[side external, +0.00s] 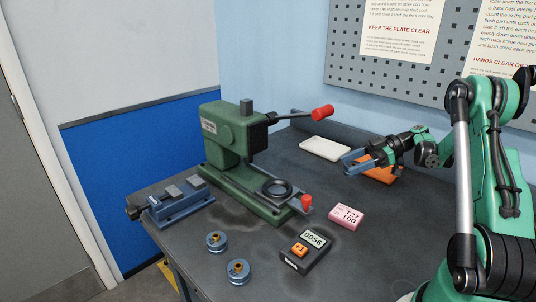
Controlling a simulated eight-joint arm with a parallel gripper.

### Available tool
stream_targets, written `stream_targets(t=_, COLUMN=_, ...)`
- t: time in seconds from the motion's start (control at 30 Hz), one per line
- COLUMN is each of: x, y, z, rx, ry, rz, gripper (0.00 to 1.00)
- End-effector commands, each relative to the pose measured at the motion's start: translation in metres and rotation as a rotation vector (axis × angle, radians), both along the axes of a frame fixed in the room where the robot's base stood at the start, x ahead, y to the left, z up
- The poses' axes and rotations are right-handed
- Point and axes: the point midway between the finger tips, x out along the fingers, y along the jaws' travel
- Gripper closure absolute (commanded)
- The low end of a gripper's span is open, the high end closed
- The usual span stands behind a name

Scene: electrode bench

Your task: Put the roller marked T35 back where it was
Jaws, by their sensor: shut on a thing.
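My gripper (356,162) is at the right, above the back part of the bench, with its blue-grey fingers pointing left. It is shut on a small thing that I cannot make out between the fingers. Two blue-grey rollers with brass-coloured centres stand at the front left: one roller (217,242) is farther back, and the other roller (238,272) is nearer the front edge. Both are well apart from my gripper. No T35 mark can be read on either roller.
A blue vise (180,206) is left. A counter (305,252) reads 0056. A pink block (347,216), white tray (325,148) and orange thing (384,175) are right.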

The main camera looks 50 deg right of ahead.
Motion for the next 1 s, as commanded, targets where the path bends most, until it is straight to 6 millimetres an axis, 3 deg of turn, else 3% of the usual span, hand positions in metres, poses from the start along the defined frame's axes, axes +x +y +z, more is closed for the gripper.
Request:
stream_targets(t=0.27, x=0.008, y=0.010, z=0.000, rx=0.000, ry=0.002, rz=0.004, gripper=1.00)
stream_targets(t=0.7, x=0.085, y=0.103, z=0.000, rx=0.001, ry=0.002, rz=0.006, gripper=1.00)
stream_targets(t=1.0, x=0.108, y=0.129, z=0.000, rx=0.000, ry=0.002, rz=0.001, gripper=1.00)
